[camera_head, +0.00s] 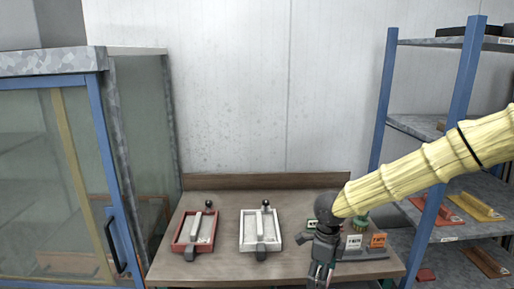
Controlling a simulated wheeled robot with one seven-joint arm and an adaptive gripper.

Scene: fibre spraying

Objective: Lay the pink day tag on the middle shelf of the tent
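I see no pink tag clearly in this view. My gripper (319,275) points down at the table's front edge, left of the white and orange tags. Its fingertips are small and cut by the picture's bottom edge, so I cannot tell whether it is open or holds anything. A glass-walled cabinet with a blue frame (104,150), perhaps the tent, stands at the left; its inner shelves are hard to make out.
A red tray (180,243) and a white tray (246,243) sit on the wooden table (222,266). A blue-posted rack (459,110) with grey shelves stands at the right, holding yellow and red tools. My yellow-sleeved arm crosses in front of it.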

